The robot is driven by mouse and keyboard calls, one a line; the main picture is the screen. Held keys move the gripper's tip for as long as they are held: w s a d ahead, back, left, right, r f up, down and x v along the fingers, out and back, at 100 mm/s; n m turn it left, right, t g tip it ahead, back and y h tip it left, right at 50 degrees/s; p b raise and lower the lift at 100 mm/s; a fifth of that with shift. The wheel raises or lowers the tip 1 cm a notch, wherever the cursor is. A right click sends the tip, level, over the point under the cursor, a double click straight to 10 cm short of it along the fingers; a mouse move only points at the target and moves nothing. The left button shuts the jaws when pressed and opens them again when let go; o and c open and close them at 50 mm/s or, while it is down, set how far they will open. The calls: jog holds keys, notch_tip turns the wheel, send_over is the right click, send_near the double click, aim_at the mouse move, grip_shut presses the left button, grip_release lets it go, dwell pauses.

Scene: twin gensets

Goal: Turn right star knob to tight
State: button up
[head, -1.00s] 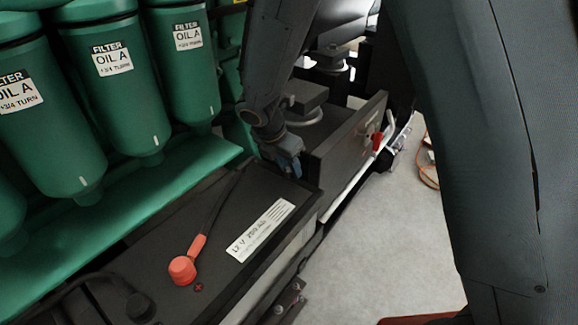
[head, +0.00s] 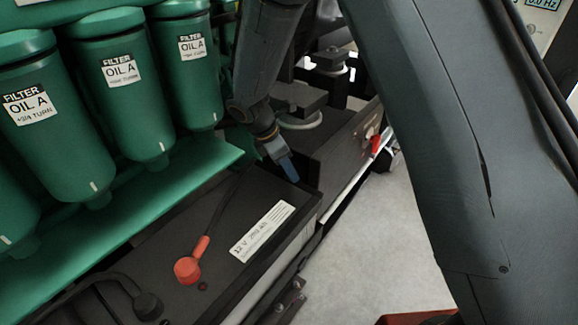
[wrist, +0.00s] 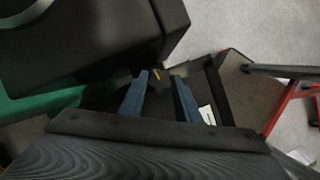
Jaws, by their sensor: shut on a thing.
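My gripper (head: 289,168) shows in the head view as blue fingers at the far right corner of the black battery top. In the wrist view my gripper (wrist: 161,80) has its two blue fingers on either side of a small dark piece (wrist: 158,84), with a yellow mark just past it. The fingers are shut on this piece, which looks like the star knob. Its lobes and any tight marking are too small and dark to make out. In the head view the knob is hidden by the fingers and wrist. No second star knob can be told apart.
The battery (head: 170,236) has a red-capped terminal (head: 187,270) and cables. Green oil filters (head: 120,85) stand at left above a green ledge. A dark box with a red handle (head: 376,144) lies beyond the gripper. Grey floor (head: 375,240) is open at right.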

jog(key=m, duration=0.2)
jog(key=m+g+p, duration=0.1)
jog(key=m, duration=0.1)
jog(key=shift+w+m+g, duration=0.2)
jog(key=shift+m+g, duration=0.1)
jog(key=m+g, duration=0.1)
jog(key=m, duration=0.1)
jog(key=m+g, duration=0.1)
jog(key=m, duration=0.2)
jog(key=shift+w, duration=0.2)
jog(key=m, duration=0.2)
jog(key=m+g+y, duration=0.1)
jog(key=m, duration=0.2)
jog(key=shift+w+d, duration=0.15)
jog(key=shift+d+m+g+y, duration=0.1)
jog(key=shift+m+g+y, duration=0.3)
jog(key=shift+m, duration=0.7)
jog(key=shift+m+g+y, duration=0.2)
jog(key=shift+m+y, duration=0.3)
jog(key=shift+m, duration=0.6)
jog(key=o, duration=1.1)
jog(key=shift+c, duration=0.2)
